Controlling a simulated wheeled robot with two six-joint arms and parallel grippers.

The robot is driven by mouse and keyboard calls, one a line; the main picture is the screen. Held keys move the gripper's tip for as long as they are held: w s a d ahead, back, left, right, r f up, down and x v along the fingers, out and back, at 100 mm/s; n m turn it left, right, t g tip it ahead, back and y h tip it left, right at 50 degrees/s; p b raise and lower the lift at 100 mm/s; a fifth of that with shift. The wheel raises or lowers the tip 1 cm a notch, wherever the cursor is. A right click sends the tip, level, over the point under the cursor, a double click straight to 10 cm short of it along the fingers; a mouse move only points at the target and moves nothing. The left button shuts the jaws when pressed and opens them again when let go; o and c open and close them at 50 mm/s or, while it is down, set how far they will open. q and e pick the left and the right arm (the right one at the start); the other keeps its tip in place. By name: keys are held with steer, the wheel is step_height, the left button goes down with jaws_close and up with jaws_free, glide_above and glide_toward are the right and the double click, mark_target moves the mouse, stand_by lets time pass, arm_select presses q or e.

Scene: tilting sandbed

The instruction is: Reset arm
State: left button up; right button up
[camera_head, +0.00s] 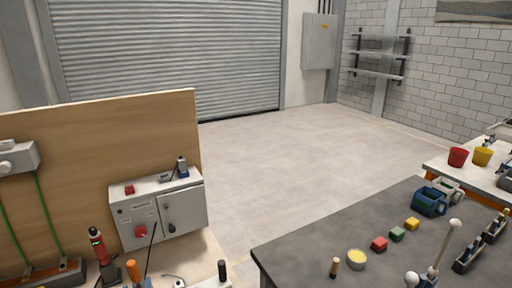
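Neither of my grippers can be made out in the head view, and no arm of mine clearly shows. I cannot tell where they are.
A dark grey table (330,240) at lower right bears coloured blocks, including a red block (379,244), a yellow-topped round tin (357,260) and a blue bin (429,201). A wooden panel (70,140) and grey control box (158,212) stand left. The floor (285,150) between is clear.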

arm_select(q)
steer(key=s+d+f+m+g+h, duration=0.25)
steer(key=s+f+g, duration=0.25)
steer(key=s, duration=0.8)
steer(key=s+d+f+m+g+h, duration=0.15)
steer(key=s+f+m+g, duration=0.35)
steer(key=s, duration=0.8)
steer(key=s+a+f+g+b, duration=0.1)
steer(key=a+f+b, duration=0.15)
steer(key=f, duration=1.65)
steer(key=s+a+f+b, duration=0.1)
steer(key=f+b, duration=0.3)
steer(key=f, duration=1.5)
steer(key=s+f+b, duration=0.2)
steer(key=s+f, duration=0.7)
steer(key=f, duration=0.2)
steer(key=s+a+f+n+g+b, duration=0.1)
steer(key=s+f+b, duration=0.1)
steer(key=s+f, duration=0.7)
step_height(320, 180, down, 3)
steer(key=shift+r, duration=0.15)
arm_select(e)
step_height(320, 180, down, 11)
steer(key=shift+s+a+r, duration=0.2)
arm_select(q)
steer(key=shift+a, duration=0.1)
arm_select(e)
steer(key=shift+a, duration=0.2)
